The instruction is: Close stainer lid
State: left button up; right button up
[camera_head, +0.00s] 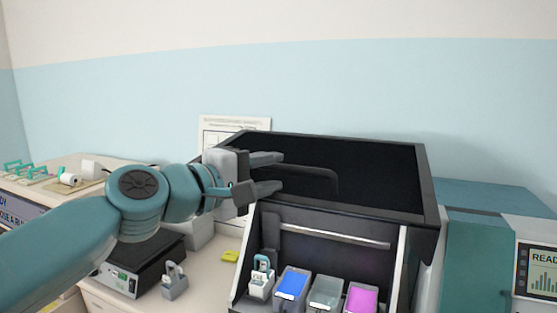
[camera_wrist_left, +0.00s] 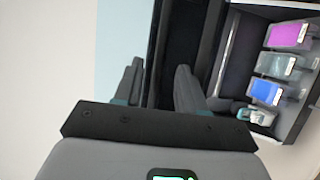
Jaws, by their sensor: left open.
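The stainer (camera_head: 402,262) stands in the middle right of the head view. Its black lid (camera_head: 385,170) is raised, with a dark curved handle (camera_head: 325,172) on the lid's face. Below it the inside is open, showing containers with blue (camera_head: 292,284), grey (camera_head: 326,291) and magenta (camera_head: 362,298) tops. My left gripper (camera_head: 275,174) is open, its fingers pointing right at the lid's left part, close to the handle's left end. I cannot tell whether it touches the handle. In the left wrist view the open fingers (camera_wrist_left: 155,88) are in front of the lid's edge. My right gripper is not in view.
A slide holder (camera_head: 261,279) sits inside the stainer at left. A black scale-like device (camera_head: 140,268), another holder (camera_head: 174,281) and a yellow block (camera_head: 230,256) are on the counter left. A teal machine with a screen (camera_head: 541,270) stands right.

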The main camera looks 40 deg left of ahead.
pick_arm(q)
jog(key=shift+w+f, duration=0.1)
jog(key=shift+w, duration=1.05)
jog(key=shift+w+d, duration=0.15)
jog(key=shift+d, duration=0.15)
jog(key=shift+a, duration=0.15)
jog(key=shift+w+a, duration=0.1)
jog(key=shift+a, duration=0.05)
jog(key=c, duration=0.3)
grip_shut()
